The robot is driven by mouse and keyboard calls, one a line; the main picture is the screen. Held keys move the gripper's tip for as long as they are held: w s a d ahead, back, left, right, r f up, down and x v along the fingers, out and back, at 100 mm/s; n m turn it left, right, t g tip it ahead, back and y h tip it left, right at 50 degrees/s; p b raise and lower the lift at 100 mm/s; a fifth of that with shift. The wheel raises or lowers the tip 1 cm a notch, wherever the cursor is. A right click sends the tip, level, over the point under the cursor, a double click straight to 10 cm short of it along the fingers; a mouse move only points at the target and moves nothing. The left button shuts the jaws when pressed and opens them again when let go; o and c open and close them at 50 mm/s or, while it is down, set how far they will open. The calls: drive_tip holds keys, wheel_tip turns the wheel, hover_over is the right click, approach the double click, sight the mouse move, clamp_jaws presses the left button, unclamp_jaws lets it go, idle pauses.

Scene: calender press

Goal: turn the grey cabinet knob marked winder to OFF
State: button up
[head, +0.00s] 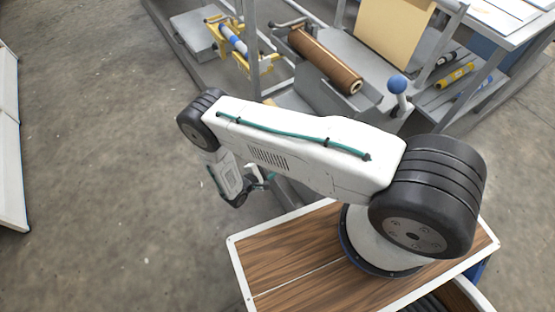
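I cannot make out the grey cabinet knob marked winder, or any OFF marking, in the head view. My gripper (268,179) shows only as a small dark part beside my wrist, left of the picture's middle. My white arm partly hides it. Its fingers are too small and covered to tell whether they are open or shut. I see nothing clearly held in it. The floor and the lower side of the machine lie behind it.
The press carries a brown roll (325,60), a hanging yellowish sheet (393,30) and a blue ball-ended lever (397,85). A yellow stand (228,42) holds a blue and white roll. Coloured rolls (455,75) lie on a grey shelf at right. Concrete floor (100,130) is clear at left.

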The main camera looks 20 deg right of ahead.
drive_tip(key=x, duration=0.5)
drive_tip(key=shift+d, duration=0.15)
drive_tip(key=c, duration=1)
